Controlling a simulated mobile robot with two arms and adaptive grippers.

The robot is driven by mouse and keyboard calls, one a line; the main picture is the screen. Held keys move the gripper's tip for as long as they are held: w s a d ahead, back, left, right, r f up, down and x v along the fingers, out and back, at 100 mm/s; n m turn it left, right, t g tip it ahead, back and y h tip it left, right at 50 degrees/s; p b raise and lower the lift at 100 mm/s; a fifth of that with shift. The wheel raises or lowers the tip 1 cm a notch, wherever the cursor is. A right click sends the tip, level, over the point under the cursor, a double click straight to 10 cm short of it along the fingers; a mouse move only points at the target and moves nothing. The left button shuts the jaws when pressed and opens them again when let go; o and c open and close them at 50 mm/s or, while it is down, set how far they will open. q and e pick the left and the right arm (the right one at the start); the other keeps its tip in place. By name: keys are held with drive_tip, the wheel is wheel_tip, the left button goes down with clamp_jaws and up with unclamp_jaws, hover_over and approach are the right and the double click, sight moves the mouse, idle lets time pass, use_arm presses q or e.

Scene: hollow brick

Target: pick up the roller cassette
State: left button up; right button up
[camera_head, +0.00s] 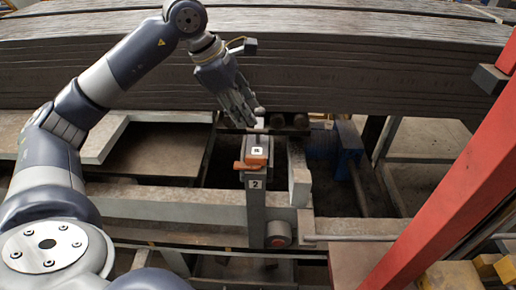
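What looks like the roller cassette is a small grey block with an orange handle (251,165) and a white marker label on top. It sits on a grey post (255,205) marked "2", near the middle of the head view. My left gripper (250,118) reaches down from the upper left, just above and behind the cassette. Its fingertips are close to the upright piece at the back of the cassette. I cannot tell whether they touch it or how far apart they are. My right gripper is out of view.
A long stack of dark boards (370,65) runs across the back. A red slanted beam (450,170) fills the right side. A blue motor-like part (347,150) stands right of the cassette, behind a pale upright plate (299,178). Grey frame rails and dark gaps surround the post.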

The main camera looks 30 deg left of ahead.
sight(257, 130)
use_arm(q)
drive_tip(key=shift+s+d+f+p, duration=0.15)
drive_tip(key=shift+d+f+p, duration=0.15)
drive_tip(key=shift+d+f, duration=0.35)
drive_tip(key=p+x, duration=0.1)
drive_tip(key=x, duration=0.3)
drive_tip(key=shift+w+p, duration=0.25)
drive_tip(key=shift+p, duration=0.1)
drive_tip(key=shift+w+d+f, duration=0.1)
drive_tip(key=shift+d+f, duration=0.05)
drive_tip(key=shift+f, duration=0.25)
clamp_jaws()
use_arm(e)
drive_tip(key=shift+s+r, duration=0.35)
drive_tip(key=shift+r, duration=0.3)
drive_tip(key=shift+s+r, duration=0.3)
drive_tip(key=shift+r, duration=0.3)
